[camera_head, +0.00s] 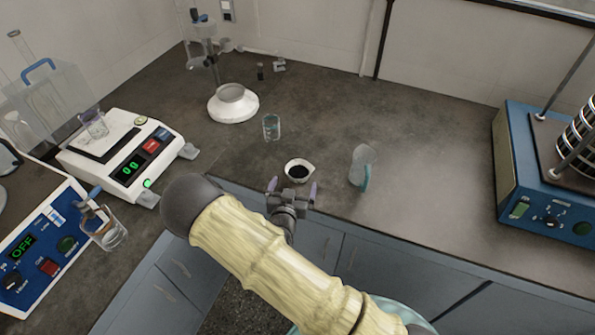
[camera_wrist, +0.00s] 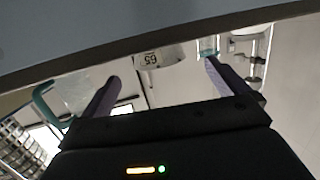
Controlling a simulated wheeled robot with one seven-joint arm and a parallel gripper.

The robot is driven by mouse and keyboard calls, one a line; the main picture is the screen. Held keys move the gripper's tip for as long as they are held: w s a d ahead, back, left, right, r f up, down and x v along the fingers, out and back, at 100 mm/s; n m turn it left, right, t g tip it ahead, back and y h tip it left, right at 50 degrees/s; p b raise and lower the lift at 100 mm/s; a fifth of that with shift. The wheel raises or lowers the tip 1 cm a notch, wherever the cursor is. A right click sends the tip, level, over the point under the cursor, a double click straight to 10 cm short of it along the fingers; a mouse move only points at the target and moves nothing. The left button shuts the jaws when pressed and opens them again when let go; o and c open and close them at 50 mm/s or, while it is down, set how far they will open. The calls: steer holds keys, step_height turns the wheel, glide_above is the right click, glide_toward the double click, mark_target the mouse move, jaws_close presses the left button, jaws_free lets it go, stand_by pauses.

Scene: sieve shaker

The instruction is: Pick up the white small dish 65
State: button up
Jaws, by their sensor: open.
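The white small dish (camera_head: 308,165) sits on the dark bench near its front edge, with dark contents inside. In the wrist view the dish (camera_wrist: 165,57) shows its side with the number 65, between and beyond the fingers. My gripper (camera_head: 292,187) is open and empty at the bench's front edge, just in front of the dish and apart from it. In the wrist view my gripper (camera_wrist: 162,71) has its two purple fingers spread wide. The dish's far side is hidden in the wrist view.
A small glass beaker (camera_head: 271,127) stands behind the dish to the left. A clear jug with a teal handle (camera_head: 362,166) stands to its right. A balance (camera_head: 120,160) is at left, a blue sieve shaker (camera_head: 520,170) at right. Bench between jug and shaker is clear.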

mark_target(296, 179)
steer(key=shift+w+d, duration=0.1)
steer(key=shift+w, duration=0.3)
steer(key=shift+w+d+f, duration=0.1)
steer(key=shift+w+d, duration=0.05)
steer(key=shift+d, duration=0.1)
steer(key=shift+p+x, duration=0.75)
steer(key=shift+x, duration=1.85)
steer(key=shift+a, duration=0.2)
steer(key=c, duration=1)
steer(key=shift+r, duration=0.25)
steer(key=shift+c, duration=0.3)
